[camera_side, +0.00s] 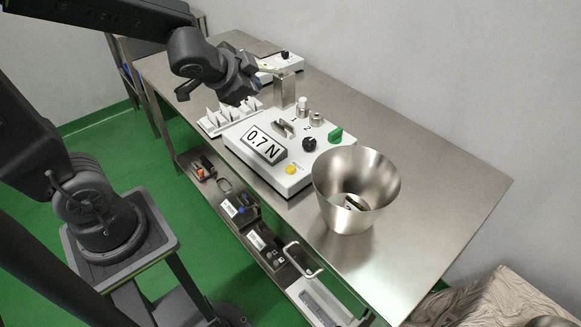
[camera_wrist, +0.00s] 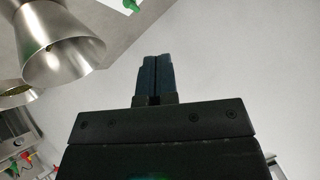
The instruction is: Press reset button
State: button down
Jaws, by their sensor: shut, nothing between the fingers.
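A white tester box (camera_side: 262,167) with a tilted "0.7 N" display (camera_side: 264,144) stands on the steel table. A round yellow button (camera_side: 290,170) sits at its front right corner. No legible label shows which control is the reset button. My gripper (camera_wrist: 157,60) is shut and empty in the wrist view, with its dark fingers together. In the side view my gripper is above and behind the box, well apart from the yellow button; its fingertips are hard to make out.
A steel bowl (camera_side: 341,207) with a small dark item inside stands right of the box. A steel post (camera_side: 284,92) and a white rack (camera_side: 214,121) stand behind and left of it. The table's right part (camera_side: 440,190) is clear. A wall runs along the back.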

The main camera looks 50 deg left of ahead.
jog(key=w+d+f+m+h, duration=0.2)
jog(key=w+f+m+h, duration=0.1)
jog(key=w+f+m, duration=0.25)
jog(key=m+h, duration=0.4)
send_over(290, 169)
notch_tip(290, 169, down, 6)
jog(key=shift+f+g, duration=0.15)
jog(key=shift+g, duration=0.25)
jog(key=shift+f+n, duration=0.1)
jog(key=shift+n, duration=0.15)
jog(key=shift+f, duration=4.3)
jog(key=shift+f, duration=0.1)
jog(key=shift+f, duration=0.3)
jog(key=shift+f, duration=0.5)
jog(key=shift+r, duration=0.95)
